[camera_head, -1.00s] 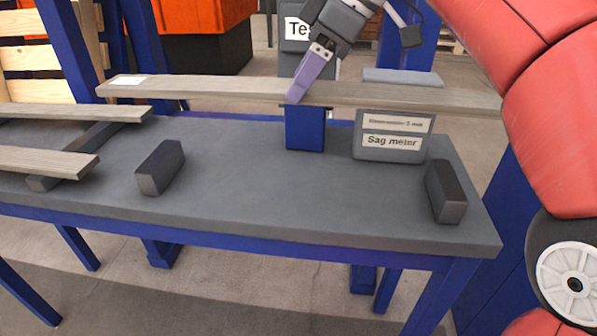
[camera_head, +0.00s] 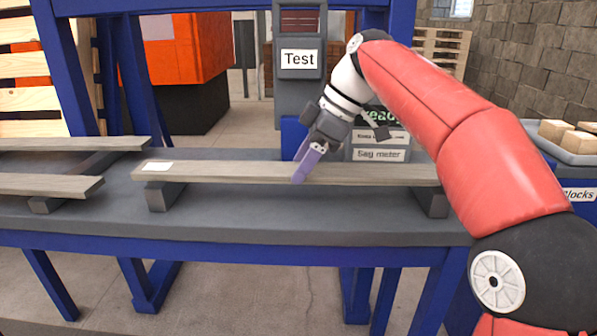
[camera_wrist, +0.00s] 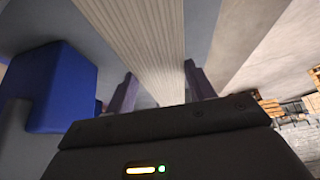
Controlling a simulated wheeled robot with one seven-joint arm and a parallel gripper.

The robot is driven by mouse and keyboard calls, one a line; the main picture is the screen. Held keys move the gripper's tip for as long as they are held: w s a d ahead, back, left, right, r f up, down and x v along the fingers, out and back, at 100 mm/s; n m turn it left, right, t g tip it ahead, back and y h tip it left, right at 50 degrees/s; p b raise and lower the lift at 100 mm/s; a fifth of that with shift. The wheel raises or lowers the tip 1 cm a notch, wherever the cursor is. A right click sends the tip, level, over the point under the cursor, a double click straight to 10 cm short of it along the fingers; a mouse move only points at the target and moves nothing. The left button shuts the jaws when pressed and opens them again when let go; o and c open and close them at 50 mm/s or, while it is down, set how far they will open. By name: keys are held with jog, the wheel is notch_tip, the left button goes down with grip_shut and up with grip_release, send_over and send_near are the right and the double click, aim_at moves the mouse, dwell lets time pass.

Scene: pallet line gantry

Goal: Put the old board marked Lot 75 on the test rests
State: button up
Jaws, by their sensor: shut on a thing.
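A long grey board (camera_head: 230,173) with a small white label near its left end lies level across the two dark test rests. Its label is too small to read. The left rest (camera_head: 164,197) is under the labelled end and the right rest (camera_head: 431,204) is under the other end, partly behind my arm. The board looks seated on both, but a thin gap cannot be ruled out. My gripper (camera_head: 305,165) is shut on the board near its middle. In the wrist view the board (camera_wrist: 140,35) runs between my fingers (camera_wrist: 160,88).
The sag meter (camera_head: 378,155) stands behind the board, partly hidden by my arm. The Test post (camera_head: 299,95) rises behind my gripper. Two other boards (camera_head: 50,185) lie at the left on their own support. The bench front (camera_head: 300,221) is clear.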

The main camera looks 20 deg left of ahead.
jog(key=shift+r, duration=0.15)
jog(key=o, duration=1.2)
jog(key=shift+c, duration=0.2)
jog(key=shift+d+r, duration=0.1)
jog(key=shift+r, duration=0.05)
jog(key=p+v, duration=0.4)
jog(key=v, duration=0.7)
jog(key=shift+d+r+p, duration=0.2)
jog(key=shift+r+p, duration=0.1)
jog(key=shift+p, duration=0.05)
